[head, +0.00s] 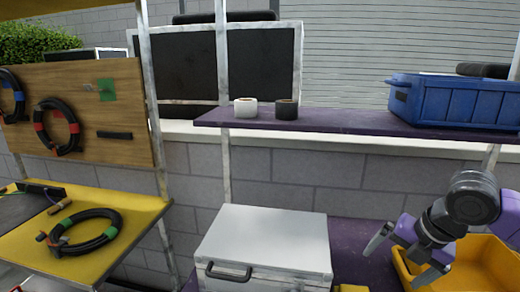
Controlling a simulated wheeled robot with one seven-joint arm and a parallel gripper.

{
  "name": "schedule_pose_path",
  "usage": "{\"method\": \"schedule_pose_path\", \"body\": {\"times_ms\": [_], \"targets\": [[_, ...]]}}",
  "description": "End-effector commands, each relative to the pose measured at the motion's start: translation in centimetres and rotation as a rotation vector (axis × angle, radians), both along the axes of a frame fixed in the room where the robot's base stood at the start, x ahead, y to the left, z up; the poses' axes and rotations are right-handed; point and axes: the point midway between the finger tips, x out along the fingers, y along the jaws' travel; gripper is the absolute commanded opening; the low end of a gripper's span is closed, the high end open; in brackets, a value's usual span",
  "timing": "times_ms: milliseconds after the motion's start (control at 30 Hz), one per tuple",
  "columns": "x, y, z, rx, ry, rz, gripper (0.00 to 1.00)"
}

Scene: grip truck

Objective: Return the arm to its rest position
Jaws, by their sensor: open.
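My gripper (405,259) is at the lower right of the head view. Its two grey fingers are spread apart with nothing between them. It hangs in front of the yellow crate (490,270) and just right of the white case. My arm comes in from the right edge, with a black wrist joint and purple links. Most of the arm is out of frame.
A white case (262,238) with a black handle stands on the lower purple shelf (352,238). The upper purple shelf (340,122) holds a white roll (246,108), a black roll (287,109) and a blue crate (455,102). A coiled black cable (88,234) lies on the yellow table (130,208).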

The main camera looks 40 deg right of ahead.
Motion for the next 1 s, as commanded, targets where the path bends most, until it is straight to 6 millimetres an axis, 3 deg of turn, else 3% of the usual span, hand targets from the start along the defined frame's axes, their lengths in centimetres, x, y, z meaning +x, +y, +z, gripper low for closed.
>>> {"method": "schedule_pose_path", "body": {"times_ms": [167,267,400,500,600,733,867,1000], "targets": [[6.1,0.5,3.9,0.069,-0.297,-0.15,1.0],[10.4,1.9,7.4,0.158,-0.507,-0.221,1.0],[15.9,4.9,14.0,0.377,-0.838,-0.314,1.0],[18.1,6.9,18.6,0.563,-1.041,-0.368,1.0],[19.1,8.4,22.3,0.756,-1.208,-0.415,1.0],[19.0,9.7,25.6,1.006,-1.378,-0.48,1.0],[18.1,10.4,27.0,1.241,-1.504,-0.549,1.0],[16.7,11.0,26.5,1.465,-1.596,-0.638,1.0]]}}
